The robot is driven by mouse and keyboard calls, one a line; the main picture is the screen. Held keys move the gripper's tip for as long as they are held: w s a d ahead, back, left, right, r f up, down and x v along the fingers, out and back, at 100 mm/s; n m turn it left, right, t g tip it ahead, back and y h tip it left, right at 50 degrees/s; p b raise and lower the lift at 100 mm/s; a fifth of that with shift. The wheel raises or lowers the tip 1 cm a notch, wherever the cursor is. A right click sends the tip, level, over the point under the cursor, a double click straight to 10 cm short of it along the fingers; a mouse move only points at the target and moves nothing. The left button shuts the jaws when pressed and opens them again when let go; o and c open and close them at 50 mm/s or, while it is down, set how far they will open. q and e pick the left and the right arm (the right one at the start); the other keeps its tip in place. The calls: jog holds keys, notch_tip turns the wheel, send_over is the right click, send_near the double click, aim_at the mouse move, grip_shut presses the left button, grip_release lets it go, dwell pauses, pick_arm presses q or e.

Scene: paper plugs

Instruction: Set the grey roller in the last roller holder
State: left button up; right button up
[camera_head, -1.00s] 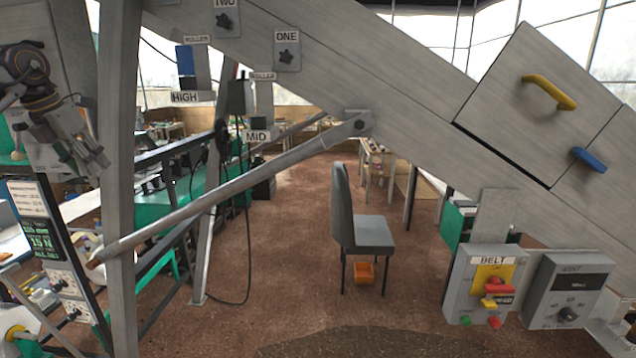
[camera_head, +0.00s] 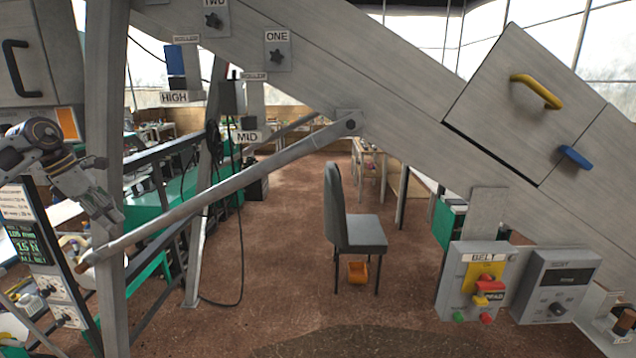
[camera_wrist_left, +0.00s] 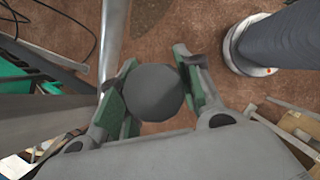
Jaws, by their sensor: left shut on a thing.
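My left gripper (camera_head: 108,217) is at the left of the head view, beside a grey upright. In the left wrist view its two green-padded fingers (camera_wrist_left: 158,88) are shut on the grey roller (camera_wrist_left: 153,92), seen end-on as a dark round face. My right gripper is not in view.
A big grey beam crosses above. The BELT box (camera_head: 452,290) and a dial box (camera_head: 535,300) are at the right. A chair (camera_head: 357,240) stands on open floor.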

pick_arm(q)
jog(key=s+d+f+m+g+y, duration=0.1)
jog(key=s+d+f+m+g, duration=0.15)
jog(key=f+m, duration=0.65)
jog(key=s+d+f+m+g, duration=0.25)
jog(key=f+m, duration=0.35)
jog(key=f, duration=0.6)
jog(key=s+d+f+m+g+y, duration=0.1)
jog(key=s+d+f+m+g, duration=0.15)
jog(key=f+m, duration=0.65)
jog(key=w+d+f+m+b, duration=0.1)
jog(key=d+f+b, duration=0.1)
jog(key=d, duration=0.9)
jog(key=w+d+f+m+y+b, duration=0.1)
jog(key=d+f, duration=0.3)
jog(key=d, duration=0.8)
jog(key=shift+w+d+f+b, duration=0.25)
jog(key=shift+w+b, duration=0.1)
jog(key=shift+b, duration=0.25)
jog(key=shift+a, duration=0.15)
